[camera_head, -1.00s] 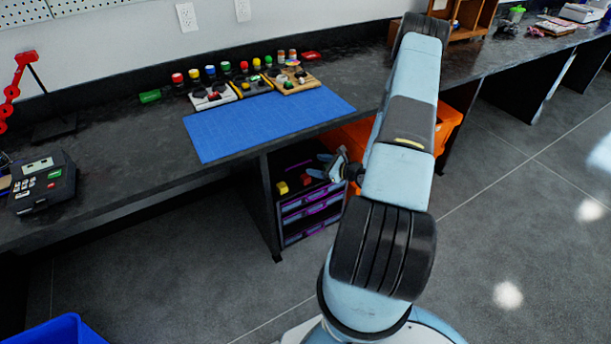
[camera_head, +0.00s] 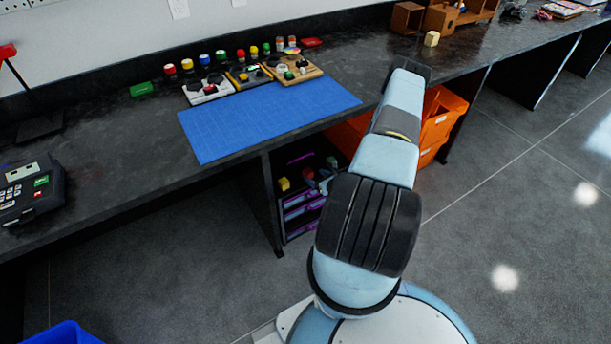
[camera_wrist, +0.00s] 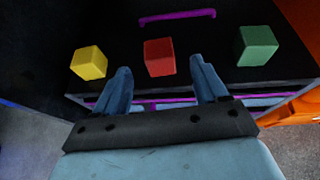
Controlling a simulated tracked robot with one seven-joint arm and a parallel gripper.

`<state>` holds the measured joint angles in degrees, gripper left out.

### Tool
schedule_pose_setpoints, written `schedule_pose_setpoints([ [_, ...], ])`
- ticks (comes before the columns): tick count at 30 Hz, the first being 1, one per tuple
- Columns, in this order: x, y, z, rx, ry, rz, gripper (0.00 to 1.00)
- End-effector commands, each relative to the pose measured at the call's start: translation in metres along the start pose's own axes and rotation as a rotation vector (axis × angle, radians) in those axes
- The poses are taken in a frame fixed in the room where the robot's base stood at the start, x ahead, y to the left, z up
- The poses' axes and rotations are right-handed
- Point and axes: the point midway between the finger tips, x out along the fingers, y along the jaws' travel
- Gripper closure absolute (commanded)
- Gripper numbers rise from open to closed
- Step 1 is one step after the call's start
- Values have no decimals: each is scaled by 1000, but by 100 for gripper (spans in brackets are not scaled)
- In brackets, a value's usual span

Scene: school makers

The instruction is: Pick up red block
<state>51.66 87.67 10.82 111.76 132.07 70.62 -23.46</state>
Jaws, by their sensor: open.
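In the wrist view the red block (camera_wrist: 160,57) sits on the dark top of a drawer unit (camera_wrist: 205,74), between a yellow block on its left and a green block on its right. My gripper (camera_wrist: 163,76) is open and empty. Its two blue fingers point toward the red block, one to each side of the line to it, with the block just beyond the tips. In the head view the red block (camera_head: 308,174) shows small under the bench, beside my gripper (camera_head: 324,180), which is partly hidden by my arm.
The yellow block (camera_wrist: 88,62) and green block (camera_wrist: 256,46) stand on either side. Orange bins (camera_head: 437,125) stand right of the drawer unit. The bench top (camera_head: 110,165) with a blue mat (camera_head: 265,117) overhangs the unit.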

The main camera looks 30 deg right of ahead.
Motion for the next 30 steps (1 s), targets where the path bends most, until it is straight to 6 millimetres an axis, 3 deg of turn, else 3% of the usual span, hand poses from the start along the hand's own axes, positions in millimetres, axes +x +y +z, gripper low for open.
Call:
schedule_pose_setpoints([
  [3,16,-2,-1,1,1,-2,28],
  [11,31,-2,0,1,0,-3,28],
  [21,72,1,4,1,0,-2,28],
  [30,79,0,5,1,1,-2,28],
])
